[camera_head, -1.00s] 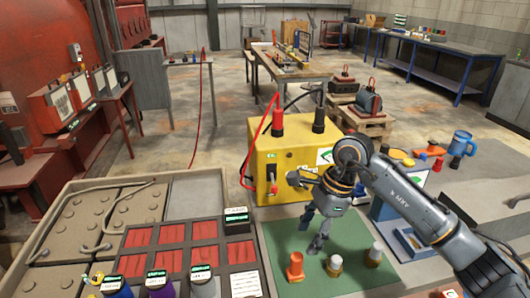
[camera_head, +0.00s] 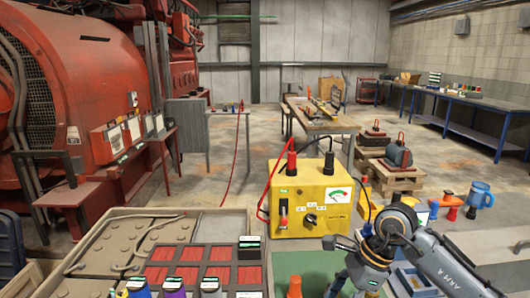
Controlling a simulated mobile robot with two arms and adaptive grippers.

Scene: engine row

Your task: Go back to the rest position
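My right arm comes in from the right, and its gripper (camera_head: 345,287) points down in front of the yellow box. It is over or near the right part of the green mat (camera_head: 300,263). The fingers run toward the bottom edge of the picture, so I cannot tell whether they are open or what is between them. An orange piece (camera_head: 294,287) stands on the mat, left of the gripper and apart from it. My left gripper is not in view.
A yellow box (camera_head: 327,188) with a dial and cables stands behind the mat. A tray with red cells (camera_head: 188,276) is at the lower left. A blue mug (camera_head: 479,196) and small coloured items stand at the right. Workbenches and a red engine lie beyond.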

